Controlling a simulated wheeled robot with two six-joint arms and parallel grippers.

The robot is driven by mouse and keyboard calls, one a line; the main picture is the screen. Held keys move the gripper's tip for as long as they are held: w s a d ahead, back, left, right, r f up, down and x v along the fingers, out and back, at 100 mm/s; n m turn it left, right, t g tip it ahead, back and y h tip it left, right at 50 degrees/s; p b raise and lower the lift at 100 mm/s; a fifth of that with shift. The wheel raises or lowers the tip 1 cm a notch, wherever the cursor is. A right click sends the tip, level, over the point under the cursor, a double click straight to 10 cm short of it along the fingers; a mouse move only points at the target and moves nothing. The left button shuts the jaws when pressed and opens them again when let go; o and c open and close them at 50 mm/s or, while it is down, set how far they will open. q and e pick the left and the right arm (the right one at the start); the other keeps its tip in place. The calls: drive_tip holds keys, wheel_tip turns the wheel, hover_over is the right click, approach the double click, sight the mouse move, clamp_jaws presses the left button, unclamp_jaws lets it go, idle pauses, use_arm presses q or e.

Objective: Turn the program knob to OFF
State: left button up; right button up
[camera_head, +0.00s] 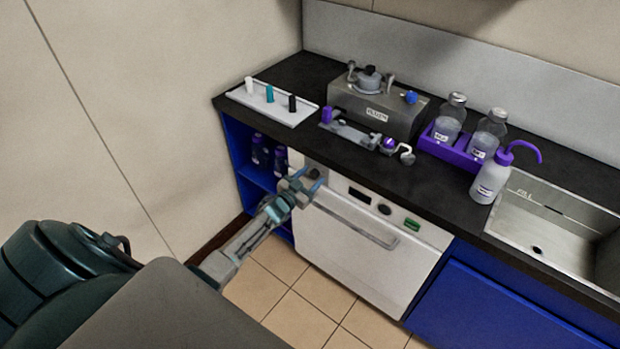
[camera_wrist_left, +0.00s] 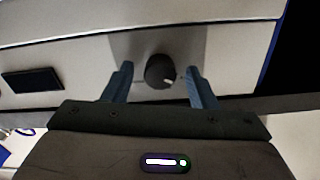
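The dark round program knob (camera_wrist_left: 160,72) sits on the pale front panel of the white appliance. It has a small white mark toward its lower right in the left wrist view. In the head view the knob (camera_head: 313,173) is at the panel's left end, partly behind my gripper. My left gripper (camera_wrist_left: 160,84) is open, with its two blue-grey fingers on either side of the knob and visible gaps to it. It also shows in the head view (camera_head: 303,184), in front of the panel. No OFF lettering is readable. My right gripper is not in view.
The appliance front (camera_head: 360,245) has a handle bar (camera_head: 355,221), a dark display (camera_head: 359,195), a second dark knob (camera_head: 385,209) and a green element (camera_head: 412,224). The black worktop (camera_head: 400,172) above holds bottles and a grey device. Blue shelving (camera_head: 255,172) stands left.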

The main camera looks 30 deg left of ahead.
use_arm(q)
drive_tip(key=s+b, duration=0.1)
drive_tip(key=s, duration=0.9)
drive_tip(key=shift+s+a, duration=0.4)
drive_tip(key=s+f+n+g+y, duration=0.1)
drive_tip(key=s+f+g, duration=0.2)
drive_tip(key=s+f, duration=0.45)
drive_tip(key=s+d+f+n+g+y, duration=0.15)
drive_tip(key=s+f, duration=0.25)
drive_tip(key=f, duration=0.6)
drive_tip(key=s+f+g, duration=0.3)
drive_tip(key=s+f, duration=0.2)
drive_tip(key=f, duration=0.3)
drive_tip(key=s+d+f+g, duration=0.3)
drive_tip(key=s+f, duration=0.2)
drive_tip(key=s, duration=0.6)
drive_tip(key=s+d+f+g, duration=0.3)
drive_tip(key=s+f, duration=0.3)
drive_tip(key=s, duration=0.5)
drive_tip(key=s+d+f+g, duration=0.3)
drive_tip(key=s+f, duration=0.3)
drive_tip(key=s, duration=0.5)
drive_tip(key=shift+s+d, duration=0.35)
drive_tip(key=shift+d, duration=0.45)
